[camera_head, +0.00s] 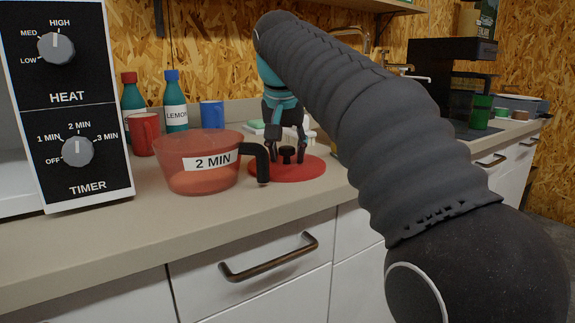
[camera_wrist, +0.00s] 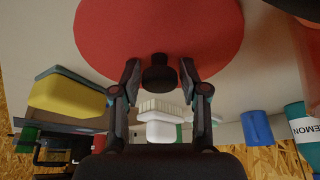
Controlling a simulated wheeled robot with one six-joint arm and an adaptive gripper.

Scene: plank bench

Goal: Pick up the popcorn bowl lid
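The popcorn bowl lid (camera_head: 314,166) is a flat red disc with a black knob (camera_head: 287,155), lying on the counter. It fills the top of the wrist view (camera_wrist: 160,22), with its knob (camera_wrist: 159,74) near the fingertips. My gripper (camera_head: 287,143) is above the lid, pointing down. Its two fingers (camera_wrist: 160,85) are apart, one on each side of the knob, with gaps showing between them and it. The popcorn bowl (camera_head: 200,178), clear red with a "2 MIN" label and a black handle, stands just left of the lid.
A microwave panel (camera_head: 68,110) with two dials is at the left. A red mug (camera_head: 145,134), two bottles (camera_head: 175,100) and a blue cup (camera_head: 212,114) stand behind the bowl. A yellow sponge (camera_wrist: 68,95) and a white brush (camera_wrist: 160,122) lie behind the lid. The counter front is clear.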

